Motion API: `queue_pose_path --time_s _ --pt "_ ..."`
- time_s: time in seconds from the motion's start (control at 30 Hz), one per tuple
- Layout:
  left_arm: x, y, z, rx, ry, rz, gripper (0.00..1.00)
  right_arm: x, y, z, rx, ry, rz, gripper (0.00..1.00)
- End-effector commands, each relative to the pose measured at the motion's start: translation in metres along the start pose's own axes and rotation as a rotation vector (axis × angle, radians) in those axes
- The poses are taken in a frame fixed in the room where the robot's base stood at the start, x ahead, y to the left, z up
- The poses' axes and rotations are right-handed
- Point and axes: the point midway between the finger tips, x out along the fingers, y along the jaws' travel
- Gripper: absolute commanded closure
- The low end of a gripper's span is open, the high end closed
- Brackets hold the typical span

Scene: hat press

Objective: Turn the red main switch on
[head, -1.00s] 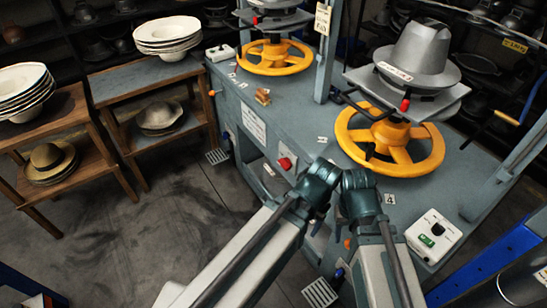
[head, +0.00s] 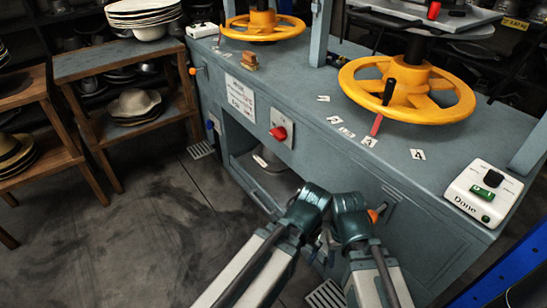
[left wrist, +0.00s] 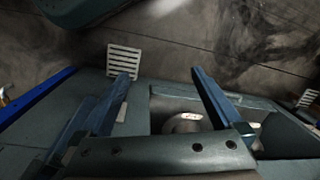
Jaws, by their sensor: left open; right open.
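The red main switch (head: 279,133) is a red knob on a pale plate on the front of the grey-blue press bench (head: 375,190). It stands above and left of both my arms in the head view, with nothing touching it. I cannot tell its setting. My left gripper shows in the left wrist view (left wrist: 165,85), with its two blue fingers wide apart and nothing between them. Its fingers are hidden in the head view. My right gripper (head: 326,246) shows only partly, low between the arms in front of the bench. It is open and apart from the switch.
Yellow handwheels (head: 407,90) stand on the bench. A white box with a green button (head: 483,192) is at its right end. An orange-handled lever (head: 374,215) sits on the front. Wooden racks (head: 100,62) with hats are at the left. The floor between is clear.

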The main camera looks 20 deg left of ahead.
Motion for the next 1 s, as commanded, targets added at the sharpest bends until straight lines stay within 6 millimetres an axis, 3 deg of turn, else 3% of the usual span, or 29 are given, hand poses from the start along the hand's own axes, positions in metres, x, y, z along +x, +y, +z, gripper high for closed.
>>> queue_pose_path --time_s 0.03,0.27,0.37,0.63,0.77,0.9,1.0 --pt "0.028 0.003 -0.002 -0.003 0.001 0.002 0.00 0.028 -0.003 -0.002 -0.001 0.000 0.000 0.50" --pt "0.075 0.006 -0.012 -0.076 0.011 0.054 0.00 0.074 -0.007 -0.004 -0.002 0.001 0.001 0.50" --pt "0.094 0.006 -0.027 -0.209 0.026 0.148 0.00 0.094 -0.009 -0.006 -0.003 0.001 0.001 0.50" --pt "0.076 -0.021 -0.089 -0.814 0.050 0.588 0.00 0.099 -0.010 -0.006 -0.003 0.001 0.001 0.50" --pt "0.053 -0.063 -0.126 -1.177 0.025 0.882 0.00 0.105 -0.011 -0.006 -0.003 0.001 0.000 0.50" --pt "0.014 -0.139 -0.158 -1.575 -0.058 1.282 0.00 0.113 -0.011 -0.007 -0.002 0.002 0.000 0.50" --pt "-0.014 -0.200 -0.166 -1.782 -0.147 1.562 0.00 0.117 -0.012 -0.007 -0.002 0.002 0.000 0.50"
